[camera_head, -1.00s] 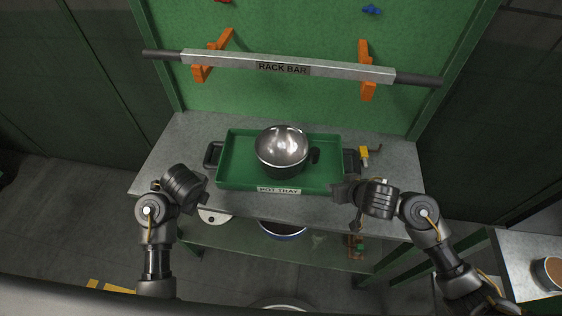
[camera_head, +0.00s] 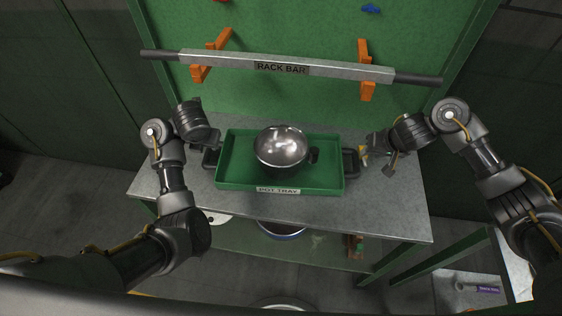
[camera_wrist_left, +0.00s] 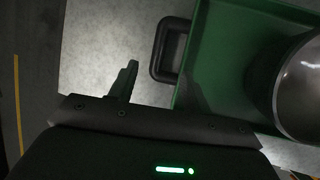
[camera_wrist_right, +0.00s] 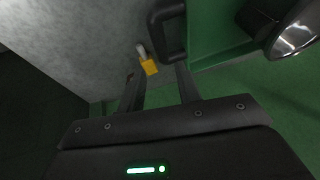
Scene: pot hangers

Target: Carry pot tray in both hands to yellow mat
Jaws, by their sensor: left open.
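The green pot tray (camera_head: 232,180) lies on the grey table with a shiny metal pot (camera_head: 283,147) in it. My right gripper (camera_head: 376,155) is by the right handle (camera_head: 349,162). In the right wrist view its two fingers stand apart, and the handle (camera_wrist_right: 170,50) is near the right-hand fingertip; contact is unclear. The yellow mat is not clearly visible.
The rack bar (camera_head: 325,70) crosses behind the tray on orange brackets, before a green panel. A small yellow-ended item (camera_wrist_right: 149,66) lies on the table close to the right handle. Pans sit on the shelf below. A side table (camera_head: 470,290) stands at lower right.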

